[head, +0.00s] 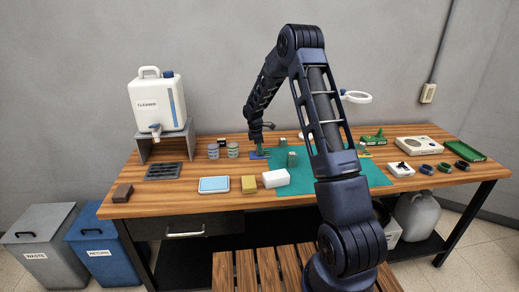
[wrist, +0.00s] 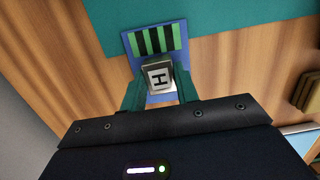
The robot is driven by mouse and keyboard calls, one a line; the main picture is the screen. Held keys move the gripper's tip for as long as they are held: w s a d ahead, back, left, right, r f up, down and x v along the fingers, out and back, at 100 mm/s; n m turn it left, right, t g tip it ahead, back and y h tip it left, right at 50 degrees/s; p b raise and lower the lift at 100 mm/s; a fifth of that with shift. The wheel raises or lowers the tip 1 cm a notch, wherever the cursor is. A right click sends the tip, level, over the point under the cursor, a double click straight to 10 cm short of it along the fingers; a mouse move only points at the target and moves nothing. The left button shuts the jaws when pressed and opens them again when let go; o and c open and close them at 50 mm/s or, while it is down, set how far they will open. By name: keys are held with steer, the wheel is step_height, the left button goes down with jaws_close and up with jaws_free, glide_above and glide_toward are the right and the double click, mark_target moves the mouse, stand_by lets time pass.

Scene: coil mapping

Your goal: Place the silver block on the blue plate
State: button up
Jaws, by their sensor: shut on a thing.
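The silver block (wrist: 159,76), marked with a black H on its face, is held between the green fingers of my gripper (wrist: 160,90). The blue plate (wrist: 136,66) is directly behind the block in the wrist view, with green and black stripes at its far end. Whether the block touches the plate I cannot tell. In the head view my gripper (head: 262,147) is low over the table by the left edge of the green mat, at the blue plate (head: 256,157). The held block is hard to make out there.
Two striped cans (head: 232,150) stand left of my gripper. A white box (head: 276,178), a yellow block (head: 249,184) and a light-blue tray (head: 214,184) lie nearer the front.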

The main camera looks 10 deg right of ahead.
steer(key=shift+f, duration=0.15)
steer(key=o, duration=1)
step_height(320, 180, up, 11)
steer(key=a, duration=0.2)
steer(key=s+d+r+m+t, duration=0.1)
steer(key=s+d+r+m, duration=0.35)
steer(key=s+r, duration=0.7)
steer(key=s+d+r+m+t, duration=0.1)
steer(key=s+d+r+m, duration=0.45)
steer(key=s+r, duration=0.5)
steer(key=s+d+m+t+y, duration=0.1)
steer(key=s+m, duration=0.3)
steer(key=s, duration=0.9)
steer(key=s+d+f+m+t, duration=0.1)
steer(key=s+d+m, duration=0.3)
steer(key=s, duration=0.9)
steer(key=shift+t+y, duration=0.3)
steer(key=shift+y, duration=0.1)
